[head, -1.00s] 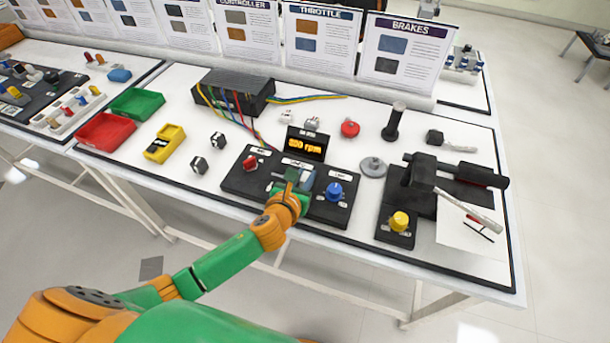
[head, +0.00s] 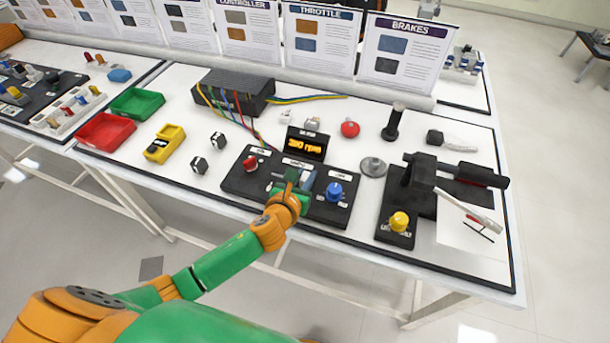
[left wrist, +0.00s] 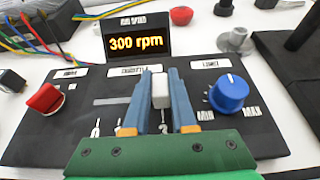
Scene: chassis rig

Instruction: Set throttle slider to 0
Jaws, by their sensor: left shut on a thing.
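The throttle slider has a white knob (left wrist: 160,90), which shows in the left wrist view between the two blue fingers of my left gripper (left wrist: 158,76). The gripper is shut on it. A pale slot (left wrist: 112,101) runs left from the knob, with a 0 mark near its left end. The knob is near a mark that looks like 3. The display (left wrist: 136,42) behind reads 300 rpm. In the head view my left gripper (head: 296,183) is over the middle of the black control panel (head: 235,183) and hides the knob there.
A red knob (left wrist: 45,98) is left of the slider and a blue dial (left wrist: 229,93) is close on its right. A black brake rig (head: 420,185) stands right of the panel. A yellow meter (head: 164,143) and small switches lie to the left.

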